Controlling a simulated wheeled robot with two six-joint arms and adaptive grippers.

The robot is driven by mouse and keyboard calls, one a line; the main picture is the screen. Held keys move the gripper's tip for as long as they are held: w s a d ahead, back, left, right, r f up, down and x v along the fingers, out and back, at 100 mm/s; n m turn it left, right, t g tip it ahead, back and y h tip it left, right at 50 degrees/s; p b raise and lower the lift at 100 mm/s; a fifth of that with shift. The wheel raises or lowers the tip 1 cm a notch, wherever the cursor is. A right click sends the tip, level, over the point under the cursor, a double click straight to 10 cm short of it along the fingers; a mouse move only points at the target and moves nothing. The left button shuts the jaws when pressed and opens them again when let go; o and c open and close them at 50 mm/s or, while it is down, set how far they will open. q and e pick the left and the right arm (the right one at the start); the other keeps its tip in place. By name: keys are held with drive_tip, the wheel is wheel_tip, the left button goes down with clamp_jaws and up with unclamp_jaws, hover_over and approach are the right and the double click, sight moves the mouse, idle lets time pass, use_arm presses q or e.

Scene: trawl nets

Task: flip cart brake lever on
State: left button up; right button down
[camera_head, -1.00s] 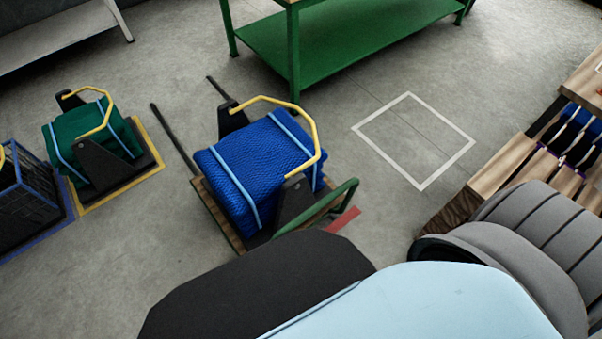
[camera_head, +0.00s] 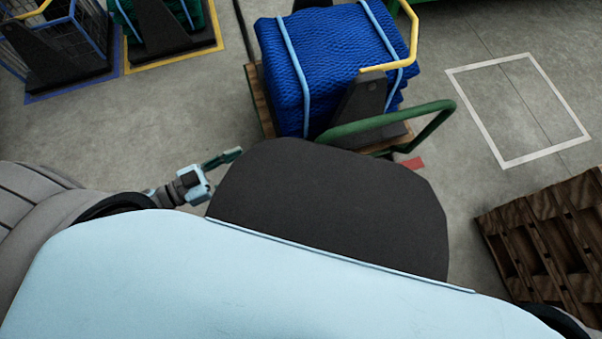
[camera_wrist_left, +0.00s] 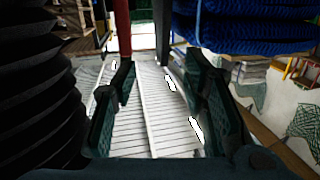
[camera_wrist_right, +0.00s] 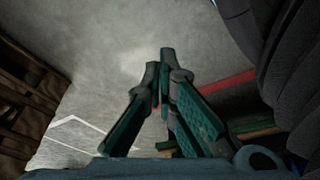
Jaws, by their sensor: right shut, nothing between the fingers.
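The cart (camera_head: 262,108) carries a blue net bundle (camera_head: 335,55) with light blue straps and has a green push handle (camera_head: 385,121). I cannot pick out its brake lever with certainty. A flat red piece (camera_head: 413,163) shows near the floor beside the handle, and a red upright (camera_wrist_left: 122,28) shows in the left wrist view. My left gripper (camera_head: 226,157) is left of the handle, near the cart's near end; its fingers (camera_wrist_left: 160,90) are spread with nothing between them. My right gripper (camera_wrist_right: 160,62) is shut and empty above the floor, hidden in the head view.
A white floor square (camera_head: 503,165) lies to the right. A wooden pallet stack (camera_head: 545,235) stands at the lower right. A cart with a green net (camera_head: 160,20) and a wire cage (camera_head: 60,45) stand at the upper left. Floor left of the cart is clear.

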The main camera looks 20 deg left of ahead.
sight(299, 160)
use_arm(q)
drive_tip(key=w+d+h, duration=0.1)
drive_tip(key=d, duration=0.3)
drive_tip(key=w+d+m+g+h+b, duration=0.1)
drive_tip(key=w+d, duration=0.1)
drive_tip(key=d, duration=0.3)
drive_tip(key=w+d+m+g+b, duration=0.1)
drive_tip(key=w+d, duration=0.1)
drive_tip(key=d, duration=0.2)
drive_tip(key=shift+d+r+h, duration=0.2)
drive_tip(key=shift+h, duration=0.2)
drive_tip(key=shift+w+d, duration=0.2)
drive_tip(key=shift+d, duration=0.05)
use_arm(e)
drive_tip(key=shift+w+a+r, duration=0.2)
drive_tip(key=shift+w+r, duration=0.35)
drive_tip(key=shift+w, duration=0.05)
drive_tip(key=shift+w+a+r, duration=0.15)
drive_tip(key=shift+w+r, duration=0.35)
drive_tip(key=shift+w, duration=0.05)
use_arm(q)
drive_tip(key=shift+c, duration=0.4)
clamp_jaws()
